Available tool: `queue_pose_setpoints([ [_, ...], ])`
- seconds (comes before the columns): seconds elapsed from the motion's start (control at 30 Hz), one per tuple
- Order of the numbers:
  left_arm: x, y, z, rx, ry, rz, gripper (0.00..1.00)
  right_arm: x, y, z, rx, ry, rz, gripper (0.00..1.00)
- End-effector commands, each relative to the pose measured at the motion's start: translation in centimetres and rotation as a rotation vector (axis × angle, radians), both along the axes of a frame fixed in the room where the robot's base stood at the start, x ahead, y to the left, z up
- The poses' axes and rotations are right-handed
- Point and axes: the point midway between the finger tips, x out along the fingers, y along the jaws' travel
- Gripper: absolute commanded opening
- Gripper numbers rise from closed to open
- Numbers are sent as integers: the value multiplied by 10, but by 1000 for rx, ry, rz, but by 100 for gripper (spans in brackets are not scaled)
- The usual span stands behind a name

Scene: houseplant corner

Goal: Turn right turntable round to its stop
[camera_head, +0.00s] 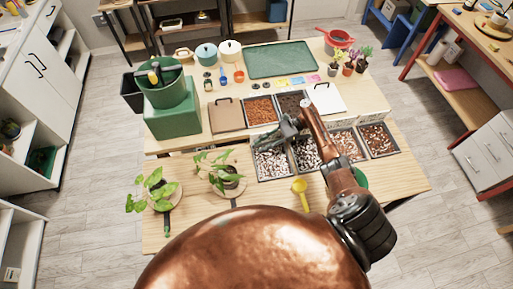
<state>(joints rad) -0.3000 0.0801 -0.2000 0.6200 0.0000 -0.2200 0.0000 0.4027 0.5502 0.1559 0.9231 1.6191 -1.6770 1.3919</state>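The right turntable (241,188) is a round wooden disc on the near table, with a leafy potted plant (222,170) on it that covers much of the disc. A second round turntable (176,190) with another leafy plant (153,189) lies to its left, and a dark peg-like piece shows at its front edge. My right gripper (268,139) is over the substrate bins, up and to the right of the right turntable and apart from it. Its fingers are small here, and I cannot tell whether they are open. My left gripper is out of view.
Bins of substrate (378,139) stand right of the turntables. A yellow scoop (300,190) lies in front of them. A green box (172,118) with a green pot (165,91) stands behind left. Bare tabletop (262,205) shows between the right turntable and the scoop.

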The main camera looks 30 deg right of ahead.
Motion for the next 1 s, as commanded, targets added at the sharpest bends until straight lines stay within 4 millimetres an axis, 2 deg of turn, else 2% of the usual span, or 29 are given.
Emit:
queue_pose_setpoints([
  [0.23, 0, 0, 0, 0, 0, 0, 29, 0, -1, 0, 0, 0, 0, 28],
  [0.33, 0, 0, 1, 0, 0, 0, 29, -1, -3, 0, -12, 4, -6, 21],
  [0.63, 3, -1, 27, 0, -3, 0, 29, -13, -41, -8, -247, 90, -188, 0],
  [0.7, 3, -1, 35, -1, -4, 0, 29, -19, -44, -6, -298, 103, -244, 0],
  [0.83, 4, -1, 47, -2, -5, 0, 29, -35, -37, 1, -348, 115, -333, 0],
  [1.0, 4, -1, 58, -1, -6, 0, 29, -56, -12, 14, -343, 124, -407, 0],
])
